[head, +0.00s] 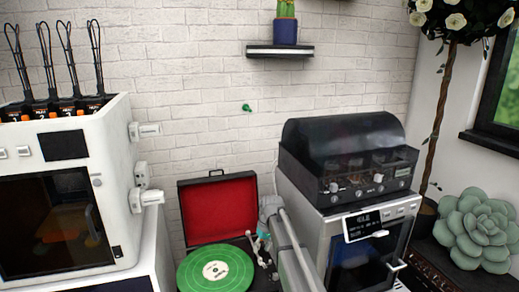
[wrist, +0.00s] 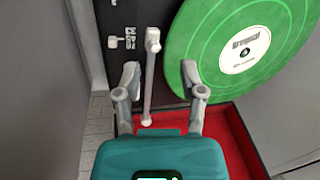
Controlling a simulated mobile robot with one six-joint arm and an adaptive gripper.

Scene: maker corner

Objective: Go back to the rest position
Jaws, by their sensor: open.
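My gripper (wrist: 160,78) is open in the wrist view, with its two grey fingers apart and its teal body below them. The white tonearm (wrist: 149,85) of the record player shows between the fingers; I cannot tell if either finger touches it. The green record (wrist: 205,75) lies on the player's dark deck (wrist: 120,15), to the right of the gripper. In the head view, the record player stands open with its red-lined lid (head: 218,210) upright and the green record (head: 215,268) in front. A small teal and white part beside the record is too small to make out.
A white 3D printer (head: 120,115) stands at the left. At the right, a machine with a dark domed cover (head: 342,142) sits on a silver cabinet with a display (head: 362,225). A wall shelf (head: 280,51) holds a potted cactus (head: 285,28). A large succulent (head: 475,230) stands far right.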

